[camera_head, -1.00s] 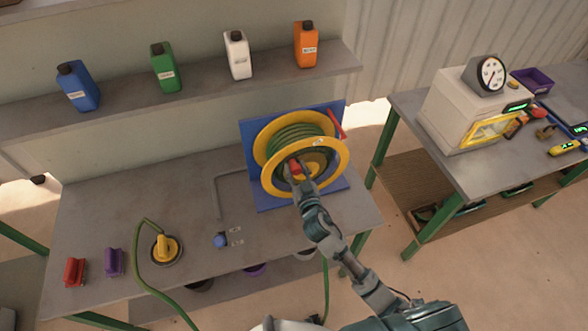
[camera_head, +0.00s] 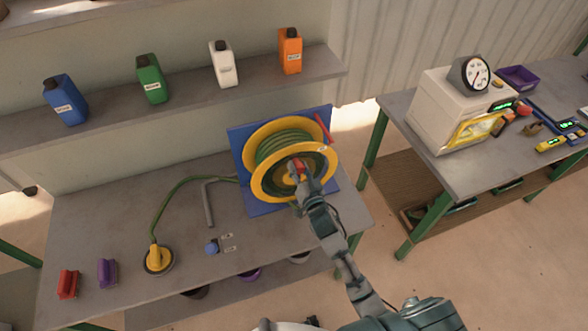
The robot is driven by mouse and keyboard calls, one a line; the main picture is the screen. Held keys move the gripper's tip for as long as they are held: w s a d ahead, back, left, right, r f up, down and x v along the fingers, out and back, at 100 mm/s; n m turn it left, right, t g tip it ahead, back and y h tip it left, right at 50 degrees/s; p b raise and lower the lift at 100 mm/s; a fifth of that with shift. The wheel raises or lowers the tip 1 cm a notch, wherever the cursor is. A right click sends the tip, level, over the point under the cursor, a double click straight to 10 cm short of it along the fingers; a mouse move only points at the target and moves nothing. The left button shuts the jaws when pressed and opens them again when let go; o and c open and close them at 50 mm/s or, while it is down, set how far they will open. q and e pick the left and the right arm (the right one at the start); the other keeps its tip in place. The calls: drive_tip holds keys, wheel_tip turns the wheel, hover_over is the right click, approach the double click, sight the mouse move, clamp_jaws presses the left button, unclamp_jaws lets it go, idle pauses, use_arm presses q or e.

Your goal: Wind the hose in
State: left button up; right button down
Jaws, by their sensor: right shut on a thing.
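The hose reel (camera_head: 262,180) has yellow rims and stands on a blue panel (camera_head: 238,150) at the back right of the bench. Green hose (camera_head: 284,142) is wound on its drum. The free hose (camera_head: 180,187) runs from the reel's left side across the bench to a yellow tool (camera_head: 158,259) with a round dark base. My right gripper (camera_head: 301,177) is at the front of the reel, shut on its red crank handle (camera_head: 299,167). The gripper partly hides the handle and hub. My left gripper is not in view.
A red lever (camera_head: 323,128) sits at the panel's top right. Bottles stand on the shelf above. A second table (camera_head: 480,165) stands right.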

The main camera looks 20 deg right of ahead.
drive_tip(key=shift+d+f+m, duration=0.1)
drive_tip(key=shift+d+m, duration=0.3)
drive_tip(key=shift+d, duration=0.1)
drive_tip(key=c, duration=0.9)
unclamp_jaws()
drive_tip(key=shift+o, duration=1)
drive_tip(key=shift+w, duration=0.15)
drive_tip(key=shift+d, duration=0.1)
drive_tip(key=s, duration=1.2)
drive_tip(key=shift+d, duration=0.2)
drive_tip(key=shift+f, duration=0.1)
